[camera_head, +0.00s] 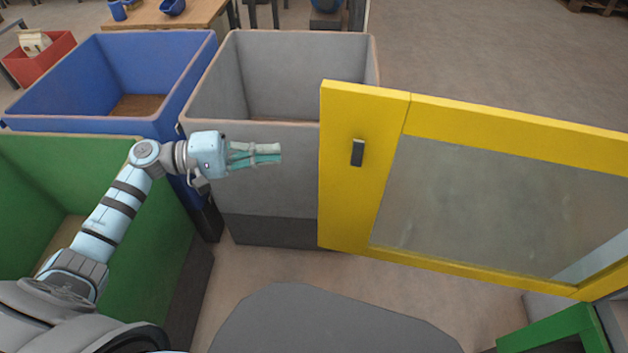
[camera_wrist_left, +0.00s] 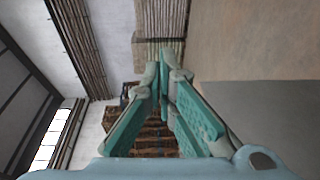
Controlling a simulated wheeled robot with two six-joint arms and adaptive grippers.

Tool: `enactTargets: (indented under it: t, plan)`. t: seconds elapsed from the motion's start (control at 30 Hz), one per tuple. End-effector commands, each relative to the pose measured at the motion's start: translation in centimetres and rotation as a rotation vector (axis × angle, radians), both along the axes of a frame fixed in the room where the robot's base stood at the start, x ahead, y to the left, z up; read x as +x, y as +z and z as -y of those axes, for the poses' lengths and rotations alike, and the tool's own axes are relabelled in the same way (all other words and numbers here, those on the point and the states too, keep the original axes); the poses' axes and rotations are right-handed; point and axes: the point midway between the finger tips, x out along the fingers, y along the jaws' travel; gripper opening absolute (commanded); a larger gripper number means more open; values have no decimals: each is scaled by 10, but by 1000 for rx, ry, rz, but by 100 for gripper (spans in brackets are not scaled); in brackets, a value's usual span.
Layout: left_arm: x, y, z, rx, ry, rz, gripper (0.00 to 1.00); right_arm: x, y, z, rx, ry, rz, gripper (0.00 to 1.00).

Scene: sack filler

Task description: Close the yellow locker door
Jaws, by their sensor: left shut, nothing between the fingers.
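The yellow locker door (camera_head: 345,205) stands swung open across the right half of the head view. It has a yellow frame, a see-through panel (camera_head: 490,205) and a small dark handle (camera_head: 357,152) near its left edge. My left gripper (camera_head: 280,153) is shut and empty, a little to the left of the door's free edge and apart from it in the picture. The gripper's teal fingers also show in the left wrist view (camera_wrist_left: 162,85), where the door cannot be made out. My right gripper is not in view.
A grey bin (camera_head: 265,190) stands behind my left gripper. A blue bin (camera_head: 95,125) and a green bin (camera_head: 170,230) stand to the left. A red box (camera_head: 50,62) and a wooden table (camera_head: 150,16) are farther back. A green frame (camera_head: 560,330) is at lower right.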

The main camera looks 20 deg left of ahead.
Motion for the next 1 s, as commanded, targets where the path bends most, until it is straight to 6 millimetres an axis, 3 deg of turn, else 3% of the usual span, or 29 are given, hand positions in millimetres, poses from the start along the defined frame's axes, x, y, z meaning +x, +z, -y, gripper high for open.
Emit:
enactTargets:
  t: [0.13, 0.6, 0.8, 1.0]
  plan:
    - [-5, 22, 13, -44, -52, 26, 0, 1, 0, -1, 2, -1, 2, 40]
    - [34, 23, 100, -46, -46, 22, 0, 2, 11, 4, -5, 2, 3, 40]
    - [0, 21, 98, -40, -44, 19, 0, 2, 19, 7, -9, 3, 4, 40]
    - [-8, 21, 99, -41, -45, 20, 0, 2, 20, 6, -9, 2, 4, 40]
